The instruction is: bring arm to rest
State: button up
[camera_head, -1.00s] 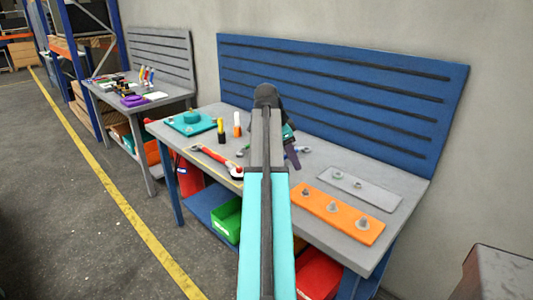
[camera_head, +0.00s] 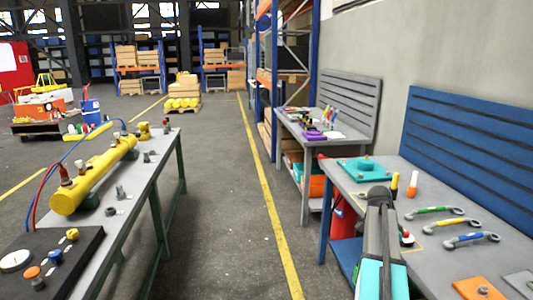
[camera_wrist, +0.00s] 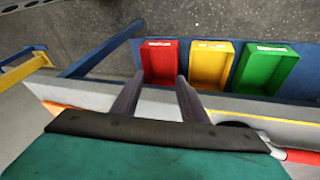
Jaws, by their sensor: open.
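My arm, turquoise and grey, reaches from the bottom edge over the right workbench (camera_head: 440,262) in the head view. It hides my gripper there. In the wrist view my gripper (camera_wrist: 158,93) shows two dark fingers, apart with nothing between them. They point over the grey bench edge (camera_wrist: 248,107) toward the bins below.
Green (camera_head: 434,210) and blue (camera_head: 470,239) wrenches lie right of my arm. Red (camera_wrist: 160,61), yellow (camera_wrist: 211,66) and green (camera_wrist: 263,71) bins sit below. A yellow cylinder (camera_head: 95,175) lies on the left bench.

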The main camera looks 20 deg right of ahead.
jog(key=w+a+f+n+g, duration=0.25)
jog(key=a+f+n, duration=0.55)
jog(key=a+f, duration=2)
jog(key=s+a+f+n+y, duration=0.1)
jog(key=s+a+f+n, duration=0.6)
jog(key=a, duration=0.4)
jog(key=s+a+f+n+y, duration=0.1)
jog(key=s+a+f+n, duration=0.7)
jog(key=s+a+f, duration=0.2)
jog(key=shift+s+a+t, duration=0.45)
jog(key=shift+s+a, duration=0.5)
jog(key=shift+c, duration=0.4)
